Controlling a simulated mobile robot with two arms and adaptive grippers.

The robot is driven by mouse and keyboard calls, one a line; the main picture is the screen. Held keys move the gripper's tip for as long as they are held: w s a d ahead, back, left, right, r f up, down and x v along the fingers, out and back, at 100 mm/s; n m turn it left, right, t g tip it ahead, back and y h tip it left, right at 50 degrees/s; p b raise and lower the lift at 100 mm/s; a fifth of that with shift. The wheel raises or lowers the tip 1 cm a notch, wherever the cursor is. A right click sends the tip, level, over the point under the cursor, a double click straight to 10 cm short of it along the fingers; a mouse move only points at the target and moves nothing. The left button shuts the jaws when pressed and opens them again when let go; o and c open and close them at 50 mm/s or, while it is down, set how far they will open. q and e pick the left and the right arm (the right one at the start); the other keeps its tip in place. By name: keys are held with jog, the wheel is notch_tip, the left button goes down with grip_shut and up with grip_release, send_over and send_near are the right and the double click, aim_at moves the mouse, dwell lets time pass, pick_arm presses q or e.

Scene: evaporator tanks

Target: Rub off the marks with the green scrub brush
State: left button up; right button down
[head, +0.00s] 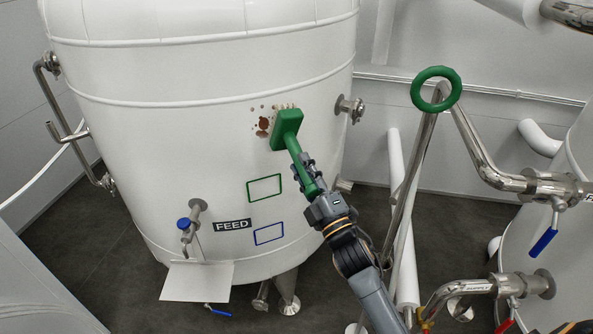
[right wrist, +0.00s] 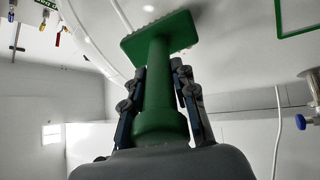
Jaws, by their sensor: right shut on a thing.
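The green scrub brush (head: 287,127) is in my right gripper (head: 306,172), which is shut on its handle. In the head view the brush head lies over the tank wall beside the marks; I cannot tell whether it touches. The reddish-brown marks (head: 263,124) show left of and above the brush head on the white tank (head: 180,120); some may be hidden behind it. In the right wrist view the brush (right wrist: 158,85) stands between the two fingers with its head at the top. My left gripper is not in view.
A green-outlined rectangle (head: 264,188), a FEED label (head: 232,225) and a blue-outlined rectangle (head: 269,233) are on the tank below. A blue-handled valve (head: 185,224) is at lower left. A pipe fitting (head: 350,108) sticks out right of the marks. A green ring (head: 436,70) and steel pipes stand at right.

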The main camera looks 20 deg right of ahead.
jog(key=a, duration=0.7)
jog(key=shift+a+b, duration=0.15)
jog(key=shift+b, duration=0.25)
jog(key=shift+s, duration=0.2)
jog(key=shift+s+p, duration=0.6)
jog(key=shift+s, duration=2.25)
jog(key=s, duration=0.3)
